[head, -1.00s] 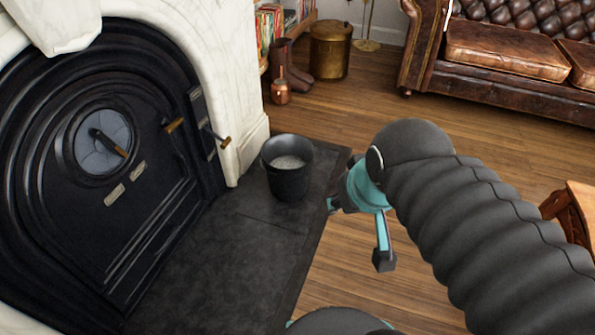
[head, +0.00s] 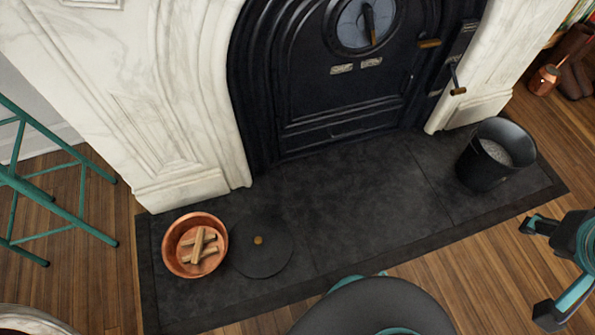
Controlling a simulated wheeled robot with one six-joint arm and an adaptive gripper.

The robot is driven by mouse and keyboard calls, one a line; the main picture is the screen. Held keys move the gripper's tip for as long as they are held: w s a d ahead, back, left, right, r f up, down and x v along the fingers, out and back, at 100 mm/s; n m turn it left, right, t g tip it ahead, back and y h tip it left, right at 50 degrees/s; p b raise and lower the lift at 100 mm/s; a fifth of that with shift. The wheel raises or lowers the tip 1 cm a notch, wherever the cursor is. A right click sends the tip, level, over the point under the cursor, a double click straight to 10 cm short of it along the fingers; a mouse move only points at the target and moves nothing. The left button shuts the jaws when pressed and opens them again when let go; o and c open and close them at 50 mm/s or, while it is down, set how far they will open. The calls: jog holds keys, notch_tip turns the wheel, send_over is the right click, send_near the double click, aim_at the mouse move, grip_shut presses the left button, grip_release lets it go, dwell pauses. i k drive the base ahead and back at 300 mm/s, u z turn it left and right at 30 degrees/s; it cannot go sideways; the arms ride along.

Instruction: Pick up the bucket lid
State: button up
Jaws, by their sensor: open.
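The bucket lid (head: 262,262) is a flat dark disc with a small brass knob in its middle. It lies on the dark hearth slab at the lower left in the head view, close beside a copper bowl. The black bucket (head: 487,165) stands upright and uncovered at the right end of the slab, with grey ash inside. My gripper (head: 535,268) is at the right edge of the picture, partly cut off. Its fingers are open and hold nothing. It is far to the right of the lid and in front of the bucket.
The copper bowl (head: 196,217) holds several sticks of wood. A teal metal stand (head: 70,190) is at the left. The black fireplace door (head: 335,75) and marble surround rise behind the slab (head: 370,205). The slab's middle is clear. A copper jug (head: 545,80) stands at upper right.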

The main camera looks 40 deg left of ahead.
aim_at(260, 244)
jog(key=z, duration=0.6)
jog(key=k, duration=1.15)
jog(key=u, duration=2.5)
